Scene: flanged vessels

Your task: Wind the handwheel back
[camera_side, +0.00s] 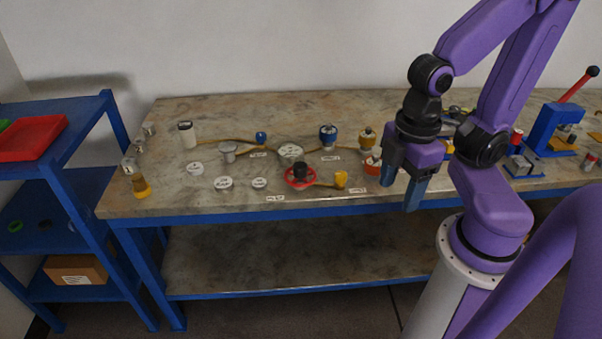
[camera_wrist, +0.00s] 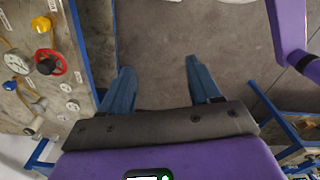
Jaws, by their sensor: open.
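The handwheel is a red ring (camera_side: 291,181) with a black hub, lying near the front of the bench, left of my gripper in the side view. A yellow fitting (camera_side: 341,179) stands just to its right on a pipe. In the wrist view the red handwheel (camera_wrist: 62,61) is at the far left, well outside the fingers. My gripper (camera_side: 401,190) points down with its blue fingers apart and nothing between them. In the wrist view the open gripper (camera_wrist: 159,66) has bare floor beneath it, beyond the bench's front edge. Nothing touches the handwheel.
A round gauge (camera_side: 291,152), a blue knob (camera_side: 328,134) and a yellow knob (camera_side: 366,137) stand behind the handwheel. Several pale discs (camera_side: 223,183) lie left of it. A blue shelf (camera_side: 75,185) is at far left.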

